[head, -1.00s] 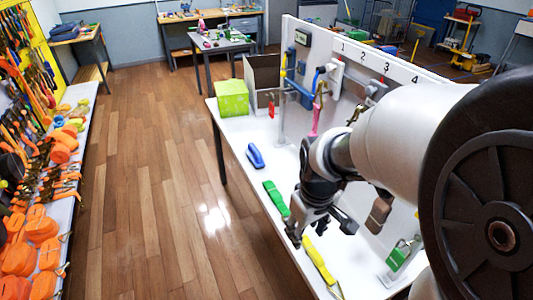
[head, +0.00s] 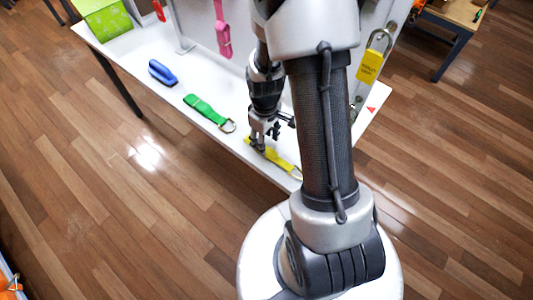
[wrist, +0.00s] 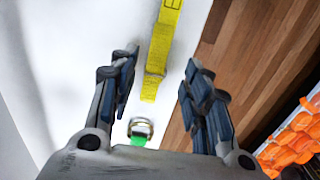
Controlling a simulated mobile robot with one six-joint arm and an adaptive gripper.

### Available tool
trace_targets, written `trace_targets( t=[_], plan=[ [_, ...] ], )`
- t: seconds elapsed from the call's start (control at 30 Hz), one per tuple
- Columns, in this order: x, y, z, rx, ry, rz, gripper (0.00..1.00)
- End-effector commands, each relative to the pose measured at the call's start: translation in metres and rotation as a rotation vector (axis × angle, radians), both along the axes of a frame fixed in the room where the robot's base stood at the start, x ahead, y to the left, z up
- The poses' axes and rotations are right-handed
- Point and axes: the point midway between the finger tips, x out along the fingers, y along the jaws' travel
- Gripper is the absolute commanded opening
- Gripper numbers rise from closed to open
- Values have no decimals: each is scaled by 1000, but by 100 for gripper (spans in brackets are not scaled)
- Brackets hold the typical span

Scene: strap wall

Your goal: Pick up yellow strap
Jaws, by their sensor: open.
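The yellow strap (head: 272,154) lies on the white table near its front edge, beside my arm. In the wrist view the yellow strap (wrist: 160,50) runs from the top edge down to between the fingers, with dark print near its upper end. My gripper (head: 262,142) is over the near-left end of the strap, fingers pointing down. In the wrist view my gripper (wrist: 157,85) is open, with one finger on each side of the strap's end and nothing held. I cannot tell the exact height above the table.
A green strap (head: 205,108) with a metal ring lies just left; its ring (wrist: 141,128) shows between the fingers. A blue object (head: 162,73) and green box (head: 103,16) are farther back. Wood floor lies beyond the table edge.

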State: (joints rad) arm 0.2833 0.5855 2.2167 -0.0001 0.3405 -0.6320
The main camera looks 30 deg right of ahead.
Motion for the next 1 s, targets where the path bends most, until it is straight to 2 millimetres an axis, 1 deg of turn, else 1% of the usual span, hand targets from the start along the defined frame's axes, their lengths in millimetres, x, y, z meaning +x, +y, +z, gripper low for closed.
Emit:
trace_targets(
  t=[0.03, 0.27, 0.37, 0.5, 0.6, 0.67, 0.87, 1.0],
  plan=[
    [0, 0, -8, 1, 1, 0, 44],
    [0, -1, -18, -1, -1, -1, 44],
    [-3, -1, -30, 1, 1, -1, 44],
    [-6, -2, -53, 0, 2, 0, 44],
    [-5, -2, -64, 0, 0, 0, 44],
    [-5, -2, -66, 0, 0, 0, 44],
    [-5, -2, -65, -1, -1, 0, 44],
    [-5, -2, -65, -1, -1, 0, 34]
  ],
)
